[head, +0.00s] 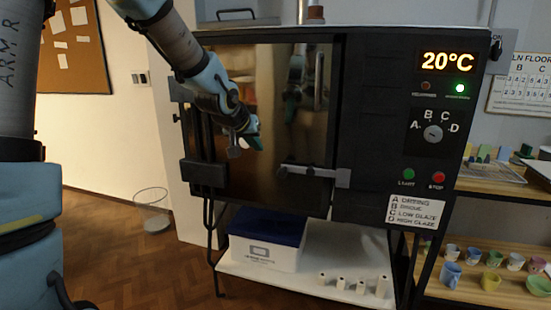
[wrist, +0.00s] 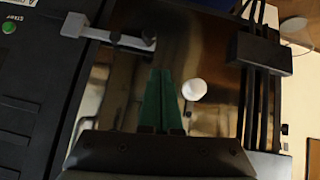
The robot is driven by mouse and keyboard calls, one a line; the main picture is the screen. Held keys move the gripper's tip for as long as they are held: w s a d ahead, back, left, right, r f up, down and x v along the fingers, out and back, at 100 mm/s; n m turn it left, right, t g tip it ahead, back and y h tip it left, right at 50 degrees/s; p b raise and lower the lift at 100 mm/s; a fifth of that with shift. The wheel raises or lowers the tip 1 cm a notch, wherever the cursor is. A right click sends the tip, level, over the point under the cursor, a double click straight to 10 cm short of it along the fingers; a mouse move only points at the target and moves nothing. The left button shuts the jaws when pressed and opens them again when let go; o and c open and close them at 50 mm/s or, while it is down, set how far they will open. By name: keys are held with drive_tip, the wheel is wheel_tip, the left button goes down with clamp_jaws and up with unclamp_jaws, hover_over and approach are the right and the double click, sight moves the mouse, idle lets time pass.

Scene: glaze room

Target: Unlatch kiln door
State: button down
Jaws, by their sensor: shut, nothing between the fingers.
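The kiln (head: 375,130) stands ahead with its shiny brown door (head: 245,165) looking shut. The latch (head: 313,172), a pale grey bar, lies nearly level across the door's lower right edge, its right end at a block on the kiln frame. It also shows at the upper left in the wrist view (wrist: 112,39). A vertical handle (head: 319,78) is on the upper right of the door. My gripper (head: 257,142) is in front of the door, left of the latch and a little above it. Its green fingers (wrist: 161,72) are together and empty, apart from the latch.
The control panel (head: 432,130) with dial and buttons is right of the door. A dark hinge block (head: 204,173) is at its left. A blue-lidded box (head: 268,240) and small pale cylinders stand on the shelf below. A wire basket (head: 151,210) stands left.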

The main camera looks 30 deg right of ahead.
drive_tip(key=d, duration=0.1)
drive_tip(key=d+r, duration=0.1)
drive_tip(key=d, duration=0.1)
drive_tip(key=shift+w+r+h, duration=0.15)
drive_tip(key=shift+w+h, duration=0.1)
drive_tip(key=shift+h, duration=0.15)
drive_tip(key=s+a+f+p+x, duration=0.1)
drive_tip(key=f+x, duration=0.1)
drive_tip(key=x, duration=1)
drive_tip(key=shift+f+p, duration=0.35)
drive_tip(key=shift+f, duration=0.05)
